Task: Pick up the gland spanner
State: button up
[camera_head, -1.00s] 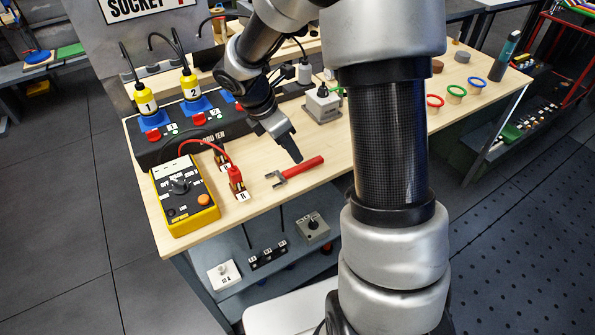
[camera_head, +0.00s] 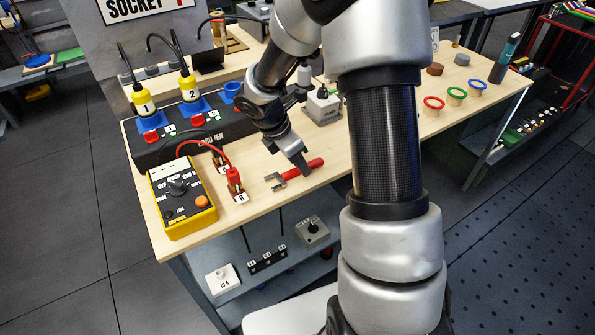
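The gland spanner (camera_head: 310,167) lies on the wooden bench top (camera_head: 230,222), near its front edge. It has a red handle and a grey open jaw that points left. My gripper (camera_head: 303,170) is low over the spanner, where the red handle meets the grey part. The fingers hide a small part of the handle. I cannot tell whether the fingers touch the spanner, or whether they are open or shut.
A yellow tester (camera_head: 181,197) with a red lead stands at the bench's left end. A black test unit (camera_head: 150,150) with yellow plugs is behind it. A grey box (camera_head: 323,107) stands behind the spanner. Coloured rings (camera_head: 456,93) are to the right.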

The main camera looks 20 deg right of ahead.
grip_shut()
notch_tip(320, 180, up, 10)
jog(key=p, duration=0.2)
jog(key=shift+c, duration=1.1)
grip_release()
grip_shut()
